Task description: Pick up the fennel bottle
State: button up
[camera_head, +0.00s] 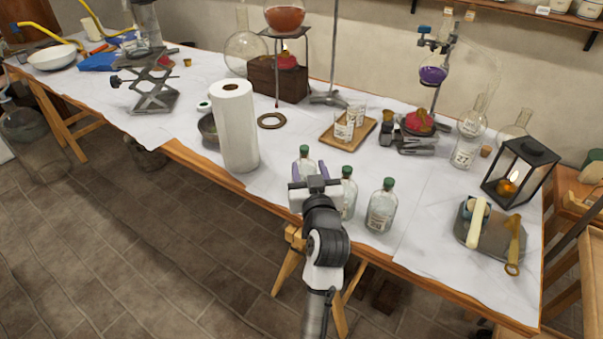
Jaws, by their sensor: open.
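Three clear glass bottles with green caps and pale labels stand upright near the front edge of the table: a left bottle (305,161), a middle bottle (349,197) and a right bottle (381,209). The labels are too small to read, so I cannot tell which one is the fennel bottle. My gripper (315,172) is open, its fingers spread and pointing away over the table. It appears in front of the left bottle and hides its lower part. The middle bottle is just right of my gripper and partly covered by it. I see nothing held.
A paper towel roll (236,128) stands left of my gripper. Behind the bottles are a wooden tray (332,146) with glasses and a burner stand (416,143). A metal tray (487,240) and a lantern (519,173) are at right. The white table cover (425,215) is clear right of the bottles.

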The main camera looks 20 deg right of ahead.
aim_at(305, 151)
jog(key=w, duration=0.2)
jog(key=shift+w+d, duration=0.25)
jog(key=shift+w, duration=0.1)
jog(key=w, duration=0.1)
jog(key=w+p, duration=0.1)
jog(key=w+d+p, duration=0.1)
jog(key=w, duration=0.1)
jog(key=shift+w+r, duration=0.1)
jog(key=shift+r, duration=0.2)
jog(key=shift+w+f, duration=0.1)
jog(key=shift+w, duration=0.35)
grip_shut()
